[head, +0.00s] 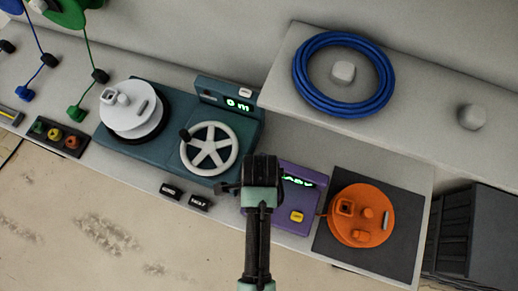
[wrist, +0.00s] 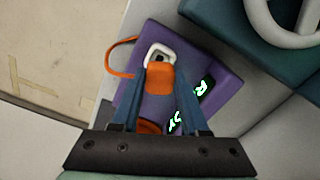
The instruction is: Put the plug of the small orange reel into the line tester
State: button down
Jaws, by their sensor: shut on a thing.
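The line tester is a purple box (head: 297,181) with a green lit display and a yellow button; its left part is behind my gripper (head: 262,172) in the head view. The small orange reel (head: 360,215) sits on a dark square mat to its right. In the wrist view my gripper (wrist: 162,77) is shut on the orange plug (wrist: 160,80), over the purple tester (wrist: 222,75). An orange cord loops out to the left. A whitish socket ring (wrist: 160,50) shows just beyond the plug. I cannot tell whether the plug is in the socket.
A teal winding machine (head: 225,150) with a white spoked wheel and a white reel (head: 132,108) stands left of the tester. A raised grey shelf (head: 410,125) with a blue cable coil (head: 343,104) lies behind. A dark crate (head: 475,235) stands at right.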

jog(key=shift+f, duration=1.95)
jog(key=shift+f, duration=0.3)
jog(key=shift+c, duration=2.1)
grip_release()
jog(key=shift+r, duration=0.1)
notch_tip(320, 180, up, 12)
jog(key=shift+r, duration=0.25)
